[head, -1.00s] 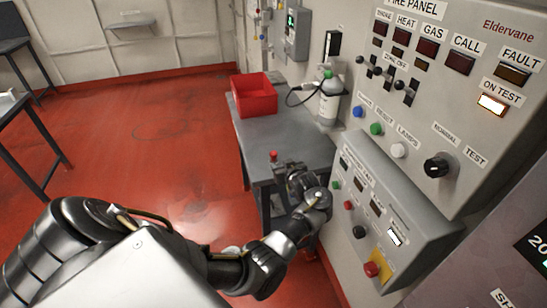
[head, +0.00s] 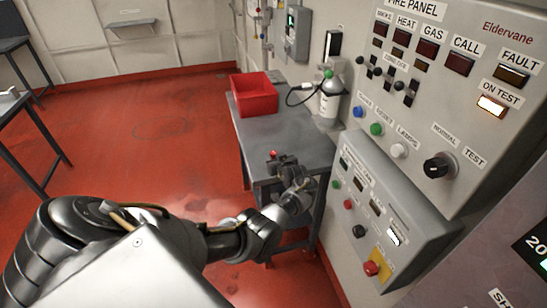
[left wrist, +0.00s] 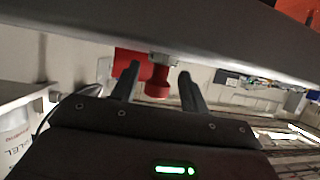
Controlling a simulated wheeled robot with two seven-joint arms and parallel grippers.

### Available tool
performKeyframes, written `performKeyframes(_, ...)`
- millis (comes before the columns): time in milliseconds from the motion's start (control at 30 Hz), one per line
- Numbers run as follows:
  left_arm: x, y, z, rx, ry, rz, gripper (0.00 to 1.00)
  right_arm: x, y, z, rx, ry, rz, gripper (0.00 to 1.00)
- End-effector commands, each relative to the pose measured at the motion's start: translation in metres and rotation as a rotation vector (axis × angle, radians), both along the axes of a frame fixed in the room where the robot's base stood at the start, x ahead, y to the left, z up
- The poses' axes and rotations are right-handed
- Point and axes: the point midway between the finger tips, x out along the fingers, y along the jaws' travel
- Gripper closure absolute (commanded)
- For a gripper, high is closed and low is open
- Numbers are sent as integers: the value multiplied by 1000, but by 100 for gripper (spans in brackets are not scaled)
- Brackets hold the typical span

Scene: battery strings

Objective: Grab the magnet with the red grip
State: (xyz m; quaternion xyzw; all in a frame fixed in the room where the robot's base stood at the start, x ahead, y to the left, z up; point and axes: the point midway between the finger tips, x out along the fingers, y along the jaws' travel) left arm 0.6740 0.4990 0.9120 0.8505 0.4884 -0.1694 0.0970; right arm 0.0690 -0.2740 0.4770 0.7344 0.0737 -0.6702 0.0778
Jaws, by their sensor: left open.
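The magnet's red grip (head: 273,154) shows as a small red knob at the near edge of the grey table in the head view, partly hidden by my left gripper (head: 281,161). In the left wrist view the red grip (left wrist: 158,82) lies between the two open fingers of my left gripper (left wrist: 158,86), with a pale metal part at its top. I cannot tell whether either finger touches it. My right gripper is not in view.
A red bin (head: 254,95) and a grey gas cylinder (head: 330,99) stand on the grey table (head: 290,138). The fire panel (head: 440,100) and a lower control box (head: 400,205) on the wall are close on the right. The red floor (head: 150,130) at left is open.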

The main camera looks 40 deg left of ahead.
Motion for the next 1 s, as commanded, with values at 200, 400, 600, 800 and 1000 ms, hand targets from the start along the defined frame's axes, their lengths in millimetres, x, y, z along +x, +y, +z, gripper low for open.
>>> performKeyframes(200, 10, 16, -9, 0, 1, 0, 55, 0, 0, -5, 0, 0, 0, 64)
performKeyframes(400, 11, 18, -9, -1, -1, -1, 55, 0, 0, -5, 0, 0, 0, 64)
performKeyframes(600, 11, 18, -9, 0, 0, -1, 68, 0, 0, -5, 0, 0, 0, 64)
performKeyframes(800, 11, 18, -9, 0, 0, -1, 93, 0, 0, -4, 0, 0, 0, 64)
performKeyframes(1000, 11, 18, -9, 0, 0, -1, 94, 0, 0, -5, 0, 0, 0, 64)
